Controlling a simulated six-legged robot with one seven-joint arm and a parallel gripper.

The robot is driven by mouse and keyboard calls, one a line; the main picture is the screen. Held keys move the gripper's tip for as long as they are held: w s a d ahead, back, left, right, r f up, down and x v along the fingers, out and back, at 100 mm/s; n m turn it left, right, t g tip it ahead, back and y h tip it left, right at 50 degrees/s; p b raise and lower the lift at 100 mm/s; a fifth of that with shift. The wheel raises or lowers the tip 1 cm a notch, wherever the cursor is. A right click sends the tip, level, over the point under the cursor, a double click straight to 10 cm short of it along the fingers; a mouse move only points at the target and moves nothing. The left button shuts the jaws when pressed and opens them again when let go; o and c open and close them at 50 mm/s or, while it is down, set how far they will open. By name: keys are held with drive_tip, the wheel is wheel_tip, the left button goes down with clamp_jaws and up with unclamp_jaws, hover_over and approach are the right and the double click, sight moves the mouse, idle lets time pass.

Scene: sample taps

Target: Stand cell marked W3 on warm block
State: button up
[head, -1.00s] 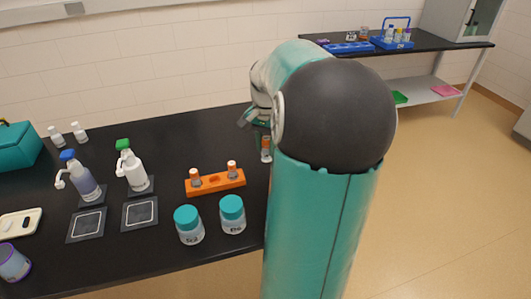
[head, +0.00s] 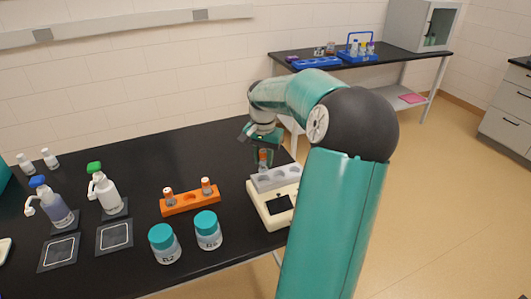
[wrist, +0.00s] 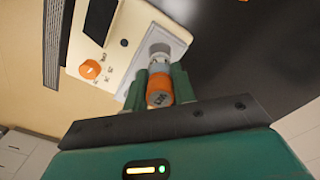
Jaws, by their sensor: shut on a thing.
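My gripper (head: 264,142) is shut on a small cell (head: 263,158) with an orange cap and clear body. The wrist view shows its cap (wrist: 160,95) between the fingers, with a dark mark too small to read surely. The wrist view also shows the heater (wrist: 128,25) with an orange knob. The cell is upright above the block's back part. I cannot tell whether its bottom is inside a well.
An orange rack (head: 190,199) left of the heater holds two orange-capped cells with an empty middle hole. Two teal-lidded jars (head: 165,243) stand in front of it. Spray bottles (head: 104,190) are farther left. The black table's back middle is clear.

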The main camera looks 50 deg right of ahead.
sight(264, 170)
drive_tip(key=shift+w+f, duration=0.15)
drive_tip(key=shift+f, duration=1)
drive_tip(key=shift+s, duration=0.25)
drive_tip(key=shift+f, duration=0.15)
drive_tip(key=shift+w+f, duration=0.15)
drive_tip(key=shift+f, duration=0.45)
drive_tip(key=shift+f, duration=0.75)
